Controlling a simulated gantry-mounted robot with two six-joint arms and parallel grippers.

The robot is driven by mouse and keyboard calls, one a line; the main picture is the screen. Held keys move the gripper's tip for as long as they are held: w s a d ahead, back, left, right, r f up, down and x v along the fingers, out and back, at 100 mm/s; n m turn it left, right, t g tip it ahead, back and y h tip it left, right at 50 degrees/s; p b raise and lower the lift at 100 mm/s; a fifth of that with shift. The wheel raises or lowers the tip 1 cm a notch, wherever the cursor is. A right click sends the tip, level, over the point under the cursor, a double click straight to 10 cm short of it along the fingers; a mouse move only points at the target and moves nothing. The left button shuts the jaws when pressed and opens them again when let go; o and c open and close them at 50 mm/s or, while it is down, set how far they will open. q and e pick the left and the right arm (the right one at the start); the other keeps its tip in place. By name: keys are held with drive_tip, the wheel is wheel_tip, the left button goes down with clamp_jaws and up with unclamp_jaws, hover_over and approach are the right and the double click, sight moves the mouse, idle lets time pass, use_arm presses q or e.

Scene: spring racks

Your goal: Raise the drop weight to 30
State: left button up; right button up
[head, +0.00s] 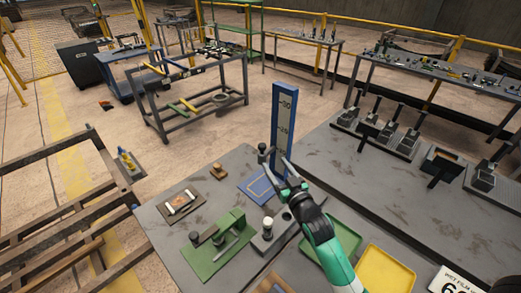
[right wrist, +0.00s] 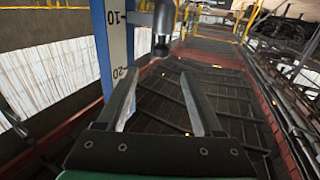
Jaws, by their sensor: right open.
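The drop-weight stand's blue column (head: 286,98) rises at the back of the grey table, with a pale scale face marked 30 near its top. The column also shows in the wrist view (right wrist: 101,40), with marks 10 and 20. A dark rounded knob (right wrist: 162,28), apparently the drop weight's, is beside the scale in the wrist view, beyond my fingertips. It appears small and dark in the head view (head: 262,147). My right gripper (head: 275,158) is open and empty in front of the column; its spread fingers (right wrist: 160,76) point toward the knob. My left gripper is out of view.
A green press fixture (head: 222,246), a small brown board (head: 180,205) and a grey block with a white knob (head: 268,235) stand on the near table. Green and yellow trays (head: 385,270) lie at right. Several lever devices stand on the right bench (head: 345,165).

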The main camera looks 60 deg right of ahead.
sight(264, 148)
drive_tip(key=b+x, duration=0.2)
drive_tip(key=x, duration=0.9)
drive_tip(key=shift+w+d+b, duration=0.2)
drive_tip(key=shift+w+b, duration=0.1)
drive_tip(key=shift+b, duration=0.05)
clamp_jaws()
idle(0.8)
